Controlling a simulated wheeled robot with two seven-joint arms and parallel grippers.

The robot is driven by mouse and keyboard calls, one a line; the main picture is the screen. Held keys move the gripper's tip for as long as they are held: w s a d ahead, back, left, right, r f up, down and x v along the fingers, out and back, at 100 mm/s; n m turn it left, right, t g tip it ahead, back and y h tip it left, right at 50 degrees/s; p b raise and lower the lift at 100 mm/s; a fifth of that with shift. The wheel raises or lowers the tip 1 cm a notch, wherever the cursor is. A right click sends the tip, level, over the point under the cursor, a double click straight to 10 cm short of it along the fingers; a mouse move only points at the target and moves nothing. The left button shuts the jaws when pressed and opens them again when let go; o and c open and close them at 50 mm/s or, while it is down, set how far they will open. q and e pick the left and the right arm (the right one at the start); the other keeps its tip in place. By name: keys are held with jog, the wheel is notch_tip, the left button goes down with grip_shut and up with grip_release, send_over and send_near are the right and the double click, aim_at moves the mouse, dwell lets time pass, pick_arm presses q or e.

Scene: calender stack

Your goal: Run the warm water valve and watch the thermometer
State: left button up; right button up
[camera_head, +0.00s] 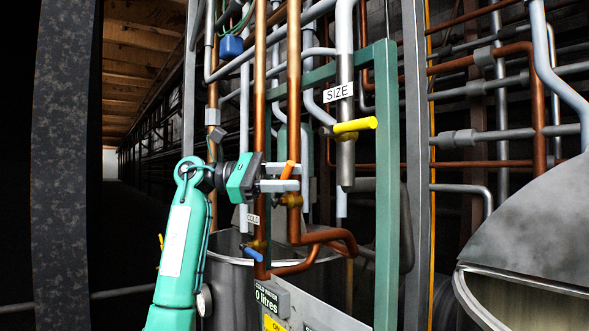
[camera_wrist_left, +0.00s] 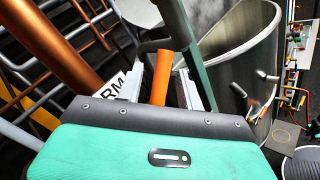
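The orange valve lever (camera_head: 287,170) sits on a copper pipe in front of my left gripper (camera_head: 281,178). In the left wrist view the orange lever (camera_wrist_left: 161,78) stands between the two fingers of the left gripper (camera_wrist_left: 163,88), with gaps visible beside it. The fingers are apart and do not look closed on it. A label (camera_wrist_left: 110,88) beside it shows the letters "RM", the rest hidden. A round dial (camera_head: 204,300), seen nearly edge-on, is on the side of the metal vat (camera_head: 228,262); I cannot read it or tell if it is the thermometer. My right gripper is out of view.
A blue lever (camera_head: 252,253) is below the "COLD" label (camera_head: 252,219). A yellow lever (camera_head: 355,125) is by the "SIZE" label (camera_head: 338,92). A panel (camera_head: 268,298) reads "0 litres". A green post (camera_head: 386,200) and many pipes crowd the right.

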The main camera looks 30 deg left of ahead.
pick_arm(q)
jog(key=shift+x, duration=0.85)
grip_shut()
jog(key=shift+s+f, duration=0.1)
jog(key=shift+f, duration=0.05)
notch_tip(320, 180, down, 6)
jog(key=d+m+y+p, duration=0.1)
jog(key=m+y, duration=0.4)
jog(key=y, duration=0.1)
jog(key=shift+s+d+g+y+p, duration=0.3)
jog(key=shift+d+g, duration=0.05)
jog(key=shift+g, duration=0.05)
jog(key=shift+f, duration=0.15)
